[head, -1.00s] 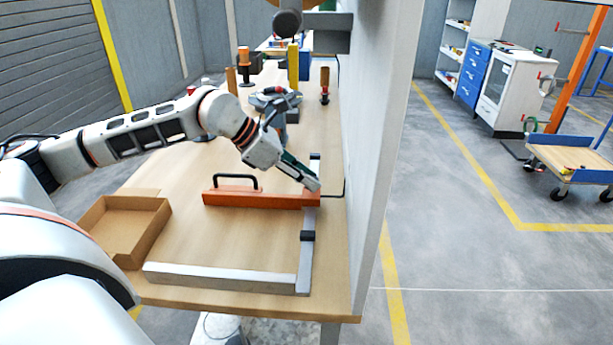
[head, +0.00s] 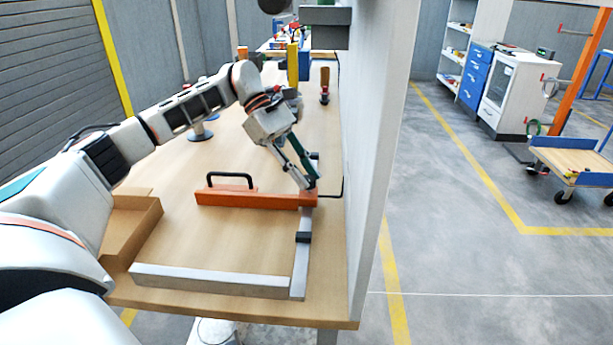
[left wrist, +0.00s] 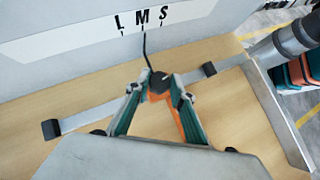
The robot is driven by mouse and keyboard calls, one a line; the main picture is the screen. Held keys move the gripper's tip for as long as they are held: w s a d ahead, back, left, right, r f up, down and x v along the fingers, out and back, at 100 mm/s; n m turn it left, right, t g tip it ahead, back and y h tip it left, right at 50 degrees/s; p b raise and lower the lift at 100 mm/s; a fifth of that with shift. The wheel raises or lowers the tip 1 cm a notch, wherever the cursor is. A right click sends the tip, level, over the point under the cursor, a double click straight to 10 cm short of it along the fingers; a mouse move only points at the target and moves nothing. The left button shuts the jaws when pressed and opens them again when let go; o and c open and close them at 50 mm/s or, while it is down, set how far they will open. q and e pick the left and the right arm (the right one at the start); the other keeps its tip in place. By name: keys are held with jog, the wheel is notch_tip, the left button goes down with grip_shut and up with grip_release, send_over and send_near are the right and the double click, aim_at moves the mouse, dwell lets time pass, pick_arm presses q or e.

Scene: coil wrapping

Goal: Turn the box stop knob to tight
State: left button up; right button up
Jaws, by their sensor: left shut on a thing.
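The box stop is an orange bar (head: 250,198) with a black handle (head: 230,179), lying across the wooden bench. Its right end sits on a grey rail (head: 301,252). A dark faceted knob (left wrist: 158,83) stands at that end and shows in the left wrist view. My left gripper (head: 308,187) points steeply down at the bar's right end. In the left wrist view its two green-sided fingers (left wrist: 158,88) close on the knob from both sides. The knob is mostly hidden by the fingers in the head view. My right gripper is in neither view.
A pale wall (head: 375,130) stands close to the right of the rail. A strip marked L, M, S (left wrist: 140,22) is on it. A metal bar (head: 210,280) lies at the front, a cardboard tray (head: 140,222) at the left. The bench between them is clear.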

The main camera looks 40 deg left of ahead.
pick_arm(q)
jog(key=shift+w+m+g+b, duration=0.1)
jog(key=shift+m+g+b, duration=0.3)
jog(key=shift+m+g, duration=0.4)
jog(key=o, duration=1.1)
jog(key=shift+o, duration=0.2)
jog(key=v, duration=1.2)
jog(key=shift+d, duration=0.1)
